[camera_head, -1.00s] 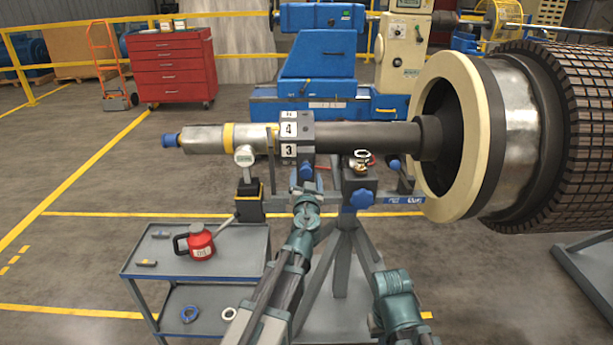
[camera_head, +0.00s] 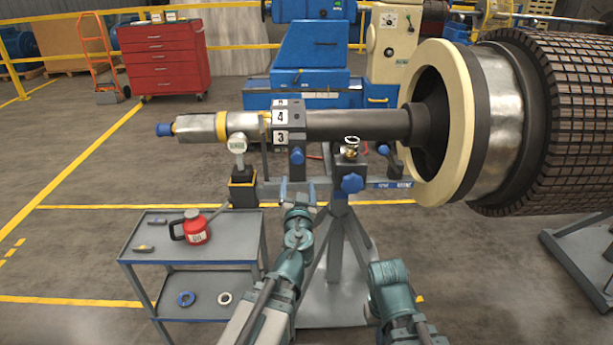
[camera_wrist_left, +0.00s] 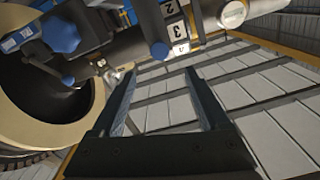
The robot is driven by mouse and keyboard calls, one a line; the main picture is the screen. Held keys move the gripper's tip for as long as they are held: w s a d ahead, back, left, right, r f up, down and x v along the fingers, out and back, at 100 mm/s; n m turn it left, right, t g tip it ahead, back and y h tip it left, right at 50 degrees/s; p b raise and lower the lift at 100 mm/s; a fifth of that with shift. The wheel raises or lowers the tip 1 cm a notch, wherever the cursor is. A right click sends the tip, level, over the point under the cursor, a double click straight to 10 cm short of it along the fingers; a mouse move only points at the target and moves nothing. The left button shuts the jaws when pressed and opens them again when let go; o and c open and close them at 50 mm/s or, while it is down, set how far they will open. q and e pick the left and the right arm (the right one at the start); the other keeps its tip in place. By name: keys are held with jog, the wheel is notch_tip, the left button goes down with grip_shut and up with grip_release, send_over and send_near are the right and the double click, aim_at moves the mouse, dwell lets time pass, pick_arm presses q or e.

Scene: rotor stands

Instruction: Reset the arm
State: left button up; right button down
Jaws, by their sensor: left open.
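My left gripper (camera_head: 297,190) is in front of the rotor shaft (camera_head: 355,125), below the numbered block (camera_head: 281,137) with its blue knob (camera_head: 297,156). In the left wrist view its two fingers (camera_wrist_left: 165,95) are spread apart with nothing between them. The same blue knob (camera_wrist_left: 160,51) shows just beyond the fingertips, apart from them. My right arm (camera_head: 393,290) shows at the lower right of the head view; its gripper cannot be made out.
The rotor stand (camera_head: 377,185) carries the shaft and a large cream-rimmed rotor (camera_head: 447,175) at the right. A grey cart (camera_head: 135,256) with a red oil can (camera_head: 195,228) stands at the left. A red tool chest (camera_head: 160,60) stands behind. Open floor lies at the left.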

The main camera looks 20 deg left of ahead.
pick_arm(q)
jog(key=s+d+f+n+g+y+p, duration=0.1)
jog(key=s+f+n+g+p, duration=0.1)
jog(key=s+f+g+p, duration=0.5)
jog(key=s+d+f+m+g+h+p, duration=0.1)
jog(key=s+d+f+m+g+h, duration=0.1)
jog(key=s+d+g, duration=0.3)
jog(key=s+d+f+m+g+h+p, duration=0.1)
jog(key=s+d+f+m+g+h, duration=0.1)
jog(key=s+d, duration=0.7)
jog(key=s+m+g+h, duration=0.1)
jog(key=s+m+g, duration=0.1)
jog(key=s+g, duration=0.1)
jog(key=shift+s+f+p, duration=0.25)
jog(key=shift+f+p, duration=0.15)
